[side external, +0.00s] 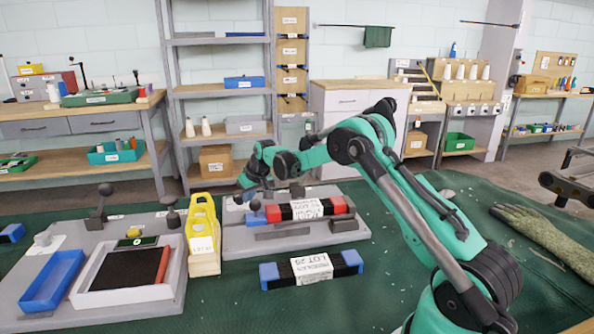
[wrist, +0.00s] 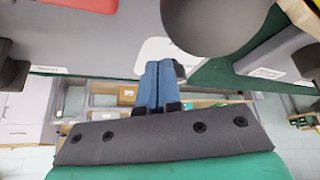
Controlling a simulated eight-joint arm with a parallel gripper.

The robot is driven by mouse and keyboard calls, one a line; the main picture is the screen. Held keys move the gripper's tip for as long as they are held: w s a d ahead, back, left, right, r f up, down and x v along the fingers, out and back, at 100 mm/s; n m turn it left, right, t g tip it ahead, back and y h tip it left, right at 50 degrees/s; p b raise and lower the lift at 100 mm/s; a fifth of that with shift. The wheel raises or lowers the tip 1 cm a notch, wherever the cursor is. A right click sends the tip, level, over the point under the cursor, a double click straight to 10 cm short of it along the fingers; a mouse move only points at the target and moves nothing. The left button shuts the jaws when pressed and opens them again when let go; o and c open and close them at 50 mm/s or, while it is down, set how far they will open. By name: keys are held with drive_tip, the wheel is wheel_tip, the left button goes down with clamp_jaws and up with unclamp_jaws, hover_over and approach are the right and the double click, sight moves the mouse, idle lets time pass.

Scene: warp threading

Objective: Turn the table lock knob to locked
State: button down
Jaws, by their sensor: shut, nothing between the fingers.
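My gripper (wrist: 159,68) shows in the wrist view with its two blue fingers together, shut and empty. A large dark round knob (wrist: 205,22) is just beyond the fingertips, up and to the right. I cannot tell whether they touch. Dark knobs stand on the left fixture (side external: 169,201) and the right fixture (side external: 297,191). I cannot tell which one the wrist view shows, or its lock setting.
A yellow block (side external: 203,228) stands between the two grey fixtures. A red and black bar (side external: 306,208) lies on the right fixture, and a blue-ended black bar (side external: 311,270) lies in front. A blue tray (side external: 52,281) is at left.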

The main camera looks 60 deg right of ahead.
drive_tip(key=shift+a, duration=0.3)
drive_tip(key=shift+w+a, duration=0.15)
drive_tip(key=shift+a, duration=0.2)
drive_tip(key=shift+w+a, duration=0.2)
drive_tip(key=shift+a, duration=0.05)
drive_tip(key=shift+s+a, duration=0.2)
drive_tip(key=shift+s, duration=0.1)
drive_tip(key=shift+r, duration=3)
